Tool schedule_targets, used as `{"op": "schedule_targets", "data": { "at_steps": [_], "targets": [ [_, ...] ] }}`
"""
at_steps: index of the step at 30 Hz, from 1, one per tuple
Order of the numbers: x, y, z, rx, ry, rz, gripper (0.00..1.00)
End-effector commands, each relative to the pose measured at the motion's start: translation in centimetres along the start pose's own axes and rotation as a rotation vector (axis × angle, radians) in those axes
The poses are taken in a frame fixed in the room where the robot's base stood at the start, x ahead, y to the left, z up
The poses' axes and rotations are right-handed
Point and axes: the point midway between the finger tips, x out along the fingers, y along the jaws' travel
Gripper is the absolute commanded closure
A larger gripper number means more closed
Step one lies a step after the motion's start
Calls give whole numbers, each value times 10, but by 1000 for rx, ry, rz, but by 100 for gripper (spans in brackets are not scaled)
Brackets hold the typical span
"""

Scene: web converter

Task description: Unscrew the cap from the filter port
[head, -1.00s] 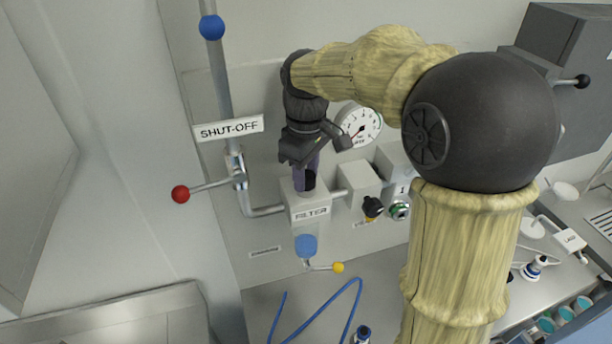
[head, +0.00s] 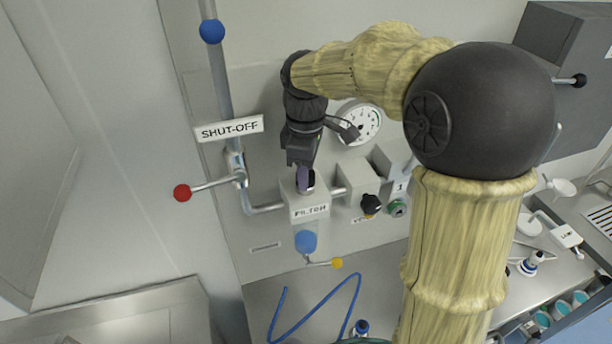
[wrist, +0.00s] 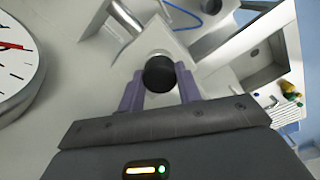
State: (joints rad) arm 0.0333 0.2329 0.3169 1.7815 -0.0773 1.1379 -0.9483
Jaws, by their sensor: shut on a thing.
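The filter port is a pale block labelled FILTER (head: 290,199) on the wall panel, with a blue-tinted bowl (head: 306,242) below it. The black cap (wrist: 159,74) sits at the top of the filter block, in front of a pale round neck (wrist: 157,54). My gripper (head: 305,180) points down onto the port from above. In the wrist view its two purple fingers stand on either side of the cap and are shut on it. In the head view the fingers largely hide the cap. I cannot tell whether its thread is loose.
A pressure gauge (head: 360,122) is close to the right of my wrist. The red-knobbed shut-off lever (head: 183,193) is at left on the pipe. A regulator block with a black knob (head: 371,204) adjoins the filter. A yellow-knobbed drain lever (head: 337,263) and blue hose (head: 317,312) are below.

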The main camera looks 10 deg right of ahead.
Motion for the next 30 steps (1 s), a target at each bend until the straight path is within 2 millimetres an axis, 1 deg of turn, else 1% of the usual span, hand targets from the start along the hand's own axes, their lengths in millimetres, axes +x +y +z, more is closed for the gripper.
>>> {"op": "schedule_targets", "data": {
  "at_steps": [9, 12, 19, 20, 22, 30],
  "targets": [
    [-2, -1, 0, -274, -6, -5, 99],
    [-1, -1, 0, -336, -4, -4, 99],
    [0, -1, -1, -349, -3, -3, 99],
    [0, -1, 0, -348, -2, -3, 62],
    [0, -1, 0, -347, -2, -2, 49],
    [0, 0, 0, -342, -2, -1, 48]
  ]
}}
